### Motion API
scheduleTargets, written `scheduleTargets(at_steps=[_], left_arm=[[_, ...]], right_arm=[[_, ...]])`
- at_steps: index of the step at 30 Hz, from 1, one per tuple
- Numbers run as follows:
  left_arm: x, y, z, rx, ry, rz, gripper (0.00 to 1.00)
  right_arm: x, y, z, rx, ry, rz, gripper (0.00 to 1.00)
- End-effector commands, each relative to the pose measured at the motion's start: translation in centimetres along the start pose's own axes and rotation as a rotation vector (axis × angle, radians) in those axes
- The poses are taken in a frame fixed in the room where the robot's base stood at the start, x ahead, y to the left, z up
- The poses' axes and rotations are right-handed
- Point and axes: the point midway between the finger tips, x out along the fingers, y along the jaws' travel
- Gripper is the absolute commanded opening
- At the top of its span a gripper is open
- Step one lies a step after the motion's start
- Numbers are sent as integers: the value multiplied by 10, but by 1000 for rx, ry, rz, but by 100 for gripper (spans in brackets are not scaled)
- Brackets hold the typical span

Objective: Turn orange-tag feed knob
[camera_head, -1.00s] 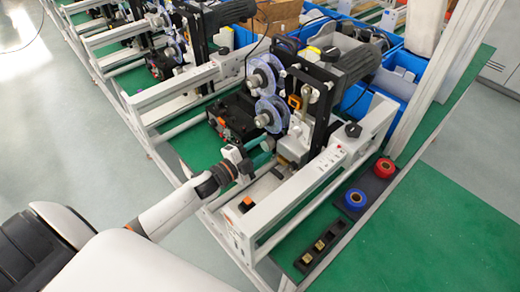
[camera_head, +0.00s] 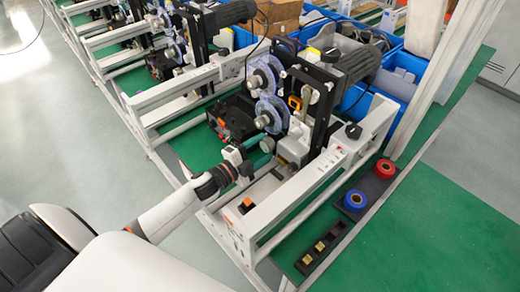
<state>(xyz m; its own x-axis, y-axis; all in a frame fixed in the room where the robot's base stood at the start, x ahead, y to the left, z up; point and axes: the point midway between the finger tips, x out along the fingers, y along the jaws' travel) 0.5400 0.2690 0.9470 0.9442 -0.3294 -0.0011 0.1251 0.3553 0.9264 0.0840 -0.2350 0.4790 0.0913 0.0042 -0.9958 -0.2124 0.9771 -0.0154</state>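The coder machine (camera_head: 318,95) stands on the green bench, with two blue-rimmed reels (camera_head: 267,75) on its front. A small orange part (camera_head: 294,103) sits beside the reels. A low black unit (camera_head: 232,118) at the machine's left carries another small orange-red part. A black knob (camera_head: 353,130) stands on the white frame's right end. I cannot tell which of these is the orange-tag feed knob. My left gripper (camera_head: 246,160) is at the machine's lower front, beside a teal bar (camera_head: 261,160). Its fingers are too small and dark to read, and contact is unclear. My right gripper is out of view.
A black tray (camera_head: 325,245), blue roll (camera_head: 355,199) and red roll (camera_head: 385,168) are on the green bench. Similar machines stand behind left.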

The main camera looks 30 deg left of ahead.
Motion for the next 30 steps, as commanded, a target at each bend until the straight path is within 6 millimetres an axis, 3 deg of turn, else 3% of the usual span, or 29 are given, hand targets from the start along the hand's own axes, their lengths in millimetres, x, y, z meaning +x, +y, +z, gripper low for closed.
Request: scheduleTargets(at_steps=[8,21,30], left_arm=[[-9,-2,-1,0,1,0,60],[-92,-4,-1,0,2,-3,60],[-119,-1,0,0,0,0,60]], right_arm=[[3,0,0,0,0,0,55],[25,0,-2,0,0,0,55],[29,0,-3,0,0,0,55]])
